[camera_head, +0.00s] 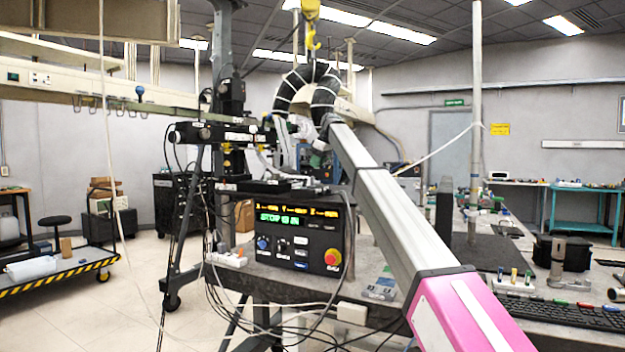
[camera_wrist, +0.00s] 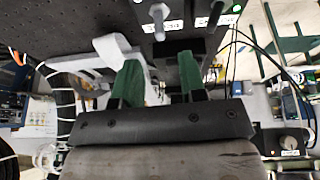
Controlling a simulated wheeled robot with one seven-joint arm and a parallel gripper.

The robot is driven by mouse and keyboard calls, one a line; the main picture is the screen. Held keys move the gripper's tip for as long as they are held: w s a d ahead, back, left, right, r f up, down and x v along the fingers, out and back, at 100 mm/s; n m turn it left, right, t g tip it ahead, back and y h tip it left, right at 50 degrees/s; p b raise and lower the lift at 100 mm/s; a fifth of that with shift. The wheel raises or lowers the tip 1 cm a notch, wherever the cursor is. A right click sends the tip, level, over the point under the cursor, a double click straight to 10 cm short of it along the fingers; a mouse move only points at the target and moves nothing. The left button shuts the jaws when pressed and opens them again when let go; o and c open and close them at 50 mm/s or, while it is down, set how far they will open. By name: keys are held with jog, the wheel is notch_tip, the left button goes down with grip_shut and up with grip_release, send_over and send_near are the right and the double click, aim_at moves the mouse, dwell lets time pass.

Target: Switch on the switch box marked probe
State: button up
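In the wrist view my gripper (camera_wrist: 160,68) has two green fingers set apart, with nothing visible between them. Beyond the fingertips is a dark panel (camera_wrist: 105,18) with a metal toggle lever (camera_wrist: 158,18) above a white label. A second lever (camera_wrist: 216,12) with a label is to its right, and a small green light (camera_wrist: 236,8) is near the top edge. The label text is too blurred to read, so I cannot tell which switch is marked probe. In the head view my gripper (camera_head: 317,158) is small and partly hidden near the black-and-white ring coil (camera_head: 308,92).
A black control box (camera_head: 290,232) with a lit display and a red stop button (camera_head: 333,258) stands on the bench below my arm. Cables hang around it. In the wrist view a pale bent part (camera_wrist: 108,48) lies close to the left finger, and a black block (camera_wrist: 178,47) is near the fingertips.

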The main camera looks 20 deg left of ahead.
aim_at(312, 177)
jog(key=x, duration=0.7)
jog(key=shift+a+f, duration=0.1)
jog(key=shift+f, duration=0.1)
